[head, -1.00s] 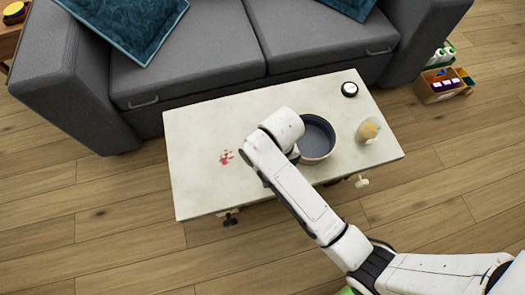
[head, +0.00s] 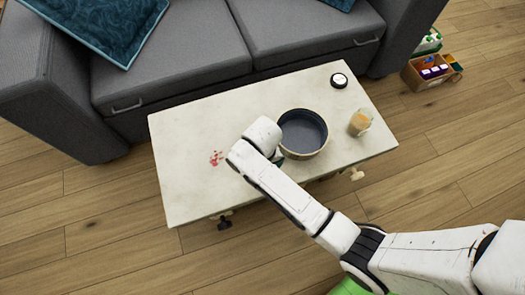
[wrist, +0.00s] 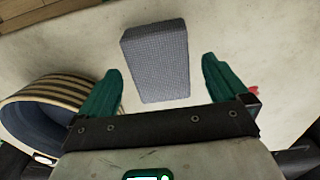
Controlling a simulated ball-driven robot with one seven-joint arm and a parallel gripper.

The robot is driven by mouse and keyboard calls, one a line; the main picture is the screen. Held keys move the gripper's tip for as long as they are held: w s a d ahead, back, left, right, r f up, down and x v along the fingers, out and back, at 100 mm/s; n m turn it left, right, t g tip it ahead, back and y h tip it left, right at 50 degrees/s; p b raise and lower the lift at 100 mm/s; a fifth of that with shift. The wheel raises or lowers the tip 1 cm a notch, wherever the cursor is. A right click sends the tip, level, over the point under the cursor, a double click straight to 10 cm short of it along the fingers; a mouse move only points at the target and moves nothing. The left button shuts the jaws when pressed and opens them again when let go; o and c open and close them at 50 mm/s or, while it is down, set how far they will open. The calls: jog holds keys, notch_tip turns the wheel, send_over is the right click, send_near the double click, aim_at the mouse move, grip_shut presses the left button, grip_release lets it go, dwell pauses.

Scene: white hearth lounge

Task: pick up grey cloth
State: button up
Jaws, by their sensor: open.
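The grey cloth (wrist: 157,60) shows in the wrist view as a folded, textured block on the pale tabletop. My gripper (wrist: 162,66) is open, with one green finger on each side of the cloth and a gap on both sides. Whether the fingers are level with the cloth or above it, I cannot tell. In the head view my arm hides the cloth; only a bit of green finger shows beside the bowl.
A dark-blue bowl with a striped outside (head: 303,133) stands close to my gripper, also in the wrist view (wrist: 45,115). A jar (head: 360,122), a round black-and-white item (head: 339,80) and red spots (head: 216,158) are on the table (head: 185,195). A grey sofa (head: 180,65) stands behind.

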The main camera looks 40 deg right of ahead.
notch_tip(320, 180, down, 2)
jog(key=c, duration=1)
jog(key=shift+o, duration=0.2)
jog(key=shift+r, duration=0.1)
jog(key=shift+r, duration=0.6)
notch_tip(320, 180, up, 3)
jog(key=shift+s+a+f+p, duration=0.1)
jog(key=shift+f+p, duration=0.1)
jog(key=shift+p, duration=0.45)
jog(key=s+a+r+p, duration=0.4)
jog(key=s+r, duration=0.5)
jog(key=s, duration=0.4)
jog(key=shift+s, duration=0.1)
